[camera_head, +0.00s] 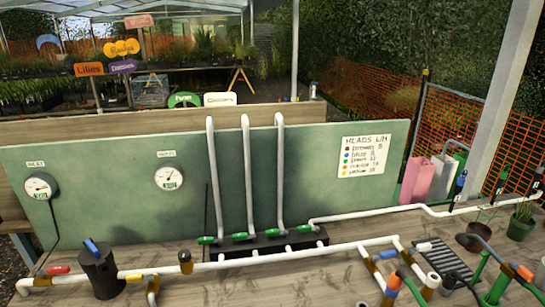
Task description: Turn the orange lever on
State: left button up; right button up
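An orange-red lever (57,270) lies on the white pipe at the far left, beside a dark cylinder (100,272). It appears to lie roughly along the pipe. Another orange piece (393,282) shows near the bottom right, and a further orange tip (525,272) at the right edge; I cannot tell whether either is a lever. Neither of my grippers is in view.
A blue handle (91,246) tops the cylinder. Green valves (240,237) line a black manifold (270,246) before a green panel with two gauges (169,178). White pipes cross the wooden bench. Green-handled items and a plant pot (520,229) crowd the right.

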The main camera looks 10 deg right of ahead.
aim_at(522, 271)
jog(key=k+z, duration=0.1)
jog(key=z, duration=0.4)
jog(key=i+z, duration=0.1)
jog(key=z, duration=1.3)
jog(key=i+l, duration=0.2)
jog(key=l, duration=0.15)
jog(key=i+l, duration=0.2)
jog(key=l, duration=0.15)
jog(key=i+l, duration=0.2)
jog(key=l, duration=0.15)
